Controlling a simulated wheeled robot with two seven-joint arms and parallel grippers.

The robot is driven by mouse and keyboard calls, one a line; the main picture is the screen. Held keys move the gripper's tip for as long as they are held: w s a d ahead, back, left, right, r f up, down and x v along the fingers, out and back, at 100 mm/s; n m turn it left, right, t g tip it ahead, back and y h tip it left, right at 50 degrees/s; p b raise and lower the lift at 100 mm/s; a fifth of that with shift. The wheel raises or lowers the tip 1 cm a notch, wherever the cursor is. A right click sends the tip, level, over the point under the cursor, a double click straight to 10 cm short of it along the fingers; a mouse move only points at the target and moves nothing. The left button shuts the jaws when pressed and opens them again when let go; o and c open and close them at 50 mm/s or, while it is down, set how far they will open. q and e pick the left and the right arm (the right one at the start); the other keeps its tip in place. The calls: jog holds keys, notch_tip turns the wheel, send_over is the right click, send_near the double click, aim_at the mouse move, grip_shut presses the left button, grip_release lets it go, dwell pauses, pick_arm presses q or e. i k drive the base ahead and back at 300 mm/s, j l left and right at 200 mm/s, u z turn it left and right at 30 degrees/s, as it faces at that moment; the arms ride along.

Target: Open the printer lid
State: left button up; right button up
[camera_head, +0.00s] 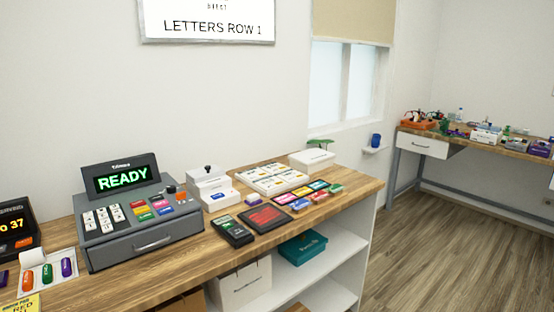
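A small white box-shaped device (211,188) stands on the wooden counter, just right of the cash register. It has a raised back part with a small black knob on top and a blue label on its front. It looks like the printer, but I cannot read its label. I cannot tell for sure whether its lid is shut. Neither of my grippers is in view.
The grey cash register (136,212) shows READY. Right of the white device are a card terminal (231,232), a dark red-screen pad (265,217), a white tray (250,182) and several coloured blocks. A second table (423,146) stands far right, beyond open floor.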

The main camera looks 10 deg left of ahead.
aim_at(196, 175)
jog(key=i+l+z, duration=0.1)
jog(key=i+z, duration=0.5)
jog(key=i, duration=0.25)
jog(key=i+l+u, duration=0.25)
jog(key=i+u, duration=0.15)
jog(key=i+l+u, duration=0.4)
